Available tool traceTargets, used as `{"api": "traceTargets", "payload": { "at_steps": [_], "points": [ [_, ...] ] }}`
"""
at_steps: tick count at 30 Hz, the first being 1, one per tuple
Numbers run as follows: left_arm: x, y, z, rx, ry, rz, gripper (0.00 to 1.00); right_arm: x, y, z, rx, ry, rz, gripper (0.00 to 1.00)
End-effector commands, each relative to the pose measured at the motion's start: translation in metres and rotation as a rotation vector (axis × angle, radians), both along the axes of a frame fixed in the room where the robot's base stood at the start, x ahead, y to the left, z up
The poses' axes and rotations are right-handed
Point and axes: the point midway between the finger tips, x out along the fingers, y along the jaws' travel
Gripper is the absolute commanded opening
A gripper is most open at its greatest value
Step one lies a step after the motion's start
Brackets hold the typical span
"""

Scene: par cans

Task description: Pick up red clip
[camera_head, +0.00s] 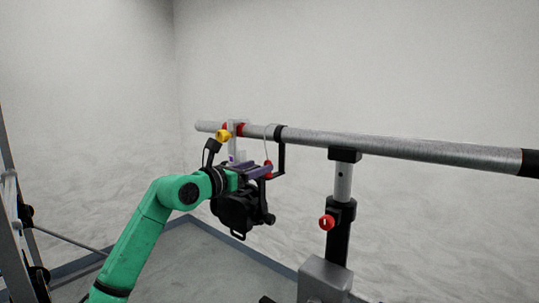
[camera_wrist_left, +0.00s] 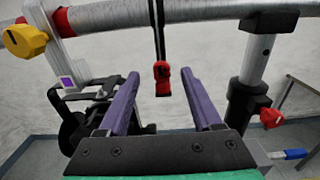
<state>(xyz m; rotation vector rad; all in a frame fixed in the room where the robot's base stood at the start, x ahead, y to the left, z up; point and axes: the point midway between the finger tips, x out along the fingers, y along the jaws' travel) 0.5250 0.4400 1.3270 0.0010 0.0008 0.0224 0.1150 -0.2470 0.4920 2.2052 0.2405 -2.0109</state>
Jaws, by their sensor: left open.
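The red clip (camera_wrist_left: 163,79) hangs at the lower end of a dark cord below the pipe in the left wrist view. In the head view the red clip (camera_head: 268,167) is a small red spot beside my gripper. My left gripper (camera_wrist_left: 160,82) is open, its two purple fingers pointing towards the pipe. In the wrist view the clip appears between the fingertips, and I see no contact. In the head view my left gripper (camera_head: 258,172) is in front of the pipe, just above the black lamp (camera_head: 237,210). My right gripper is not in view.
A silver pipe (camera_head: 400,148) runs across on a stand with a black post (camera_head: 338,240) and red knob (camera_head: 326,222). A white clamp with a yellow knob (camera_wrist_left: 24,39) sits on the pipe at left. A black bracket (camera_head: 282,160) hangs close to my gripper.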

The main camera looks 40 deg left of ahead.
Motion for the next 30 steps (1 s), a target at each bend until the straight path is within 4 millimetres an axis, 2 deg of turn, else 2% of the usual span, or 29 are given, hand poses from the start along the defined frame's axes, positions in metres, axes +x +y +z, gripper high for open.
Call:
{"api": "traceTargets", "payload": {
  "at_steps": [7,10,16,17,21,22,30],
  "points": [
    [0.038,0.002,0.010,-0.006,0.000,0.001,0.66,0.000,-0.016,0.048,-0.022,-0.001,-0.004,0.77],
    [0.051,0.002,0.005,-0.004,0.000,-0.001,0.66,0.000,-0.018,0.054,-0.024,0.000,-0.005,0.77],
    [0.053,0.001,-0.001,-0.001,0.001,0.000,0.66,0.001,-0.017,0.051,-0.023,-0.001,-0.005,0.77],
    [0.053,0.001,-0.001,-0.001,0.001,0.000,0.62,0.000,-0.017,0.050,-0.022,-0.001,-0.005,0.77],
    [0.053,0.001,-0.001,-0.001,0.001,-0.001,0.09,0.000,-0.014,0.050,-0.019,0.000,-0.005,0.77],
    [0.053,0.001,-0.001,-0.001,0.001,-0.001,0.00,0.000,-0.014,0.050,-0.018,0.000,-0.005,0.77],
    [0.053,0.001,-0.001,-0.002,0.001,-0.001,0.00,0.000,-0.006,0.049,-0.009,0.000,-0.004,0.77]
  ]
}}
